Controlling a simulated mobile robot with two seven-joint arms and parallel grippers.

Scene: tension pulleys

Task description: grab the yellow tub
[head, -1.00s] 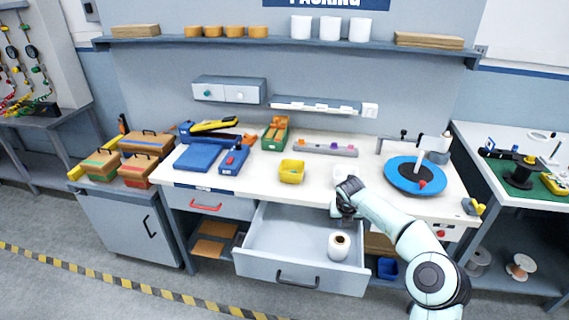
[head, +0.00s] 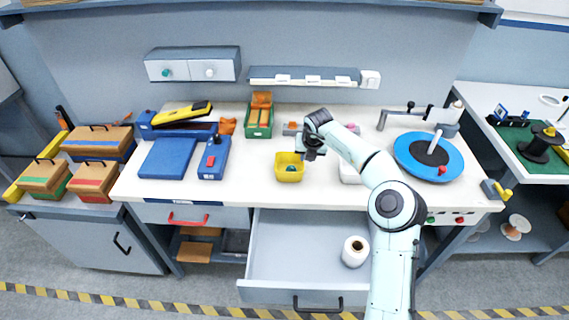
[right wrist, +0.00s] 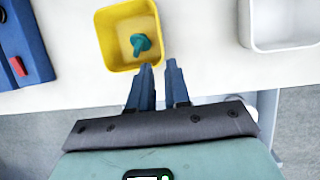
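The yellow tub (head: 288,174) stands upright on the white workbench, left of my right gripper. In the right wrist view the yellow tub (right wrist: 112,50) lies just beyond the fingertips, with a teal piece (right wrist: 140,43) inside it. My right gripper (head: 311,155) is at the tub's upper right in the head view. In the right wrist view its blue fingers (right wrist: 159,68) are a little apart with nothing between them, and the tub is outside them. My left gripper is not in view.
A white tub (head: 350,172) stands right of the yellow tub, partly behind my arm. A blue box (head: 213,158) is to the left. Below the bench, an open drawer (head: 300,250) holds a white roll (head: 355,251). A blue turntable (head: 405,150) is at the right.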

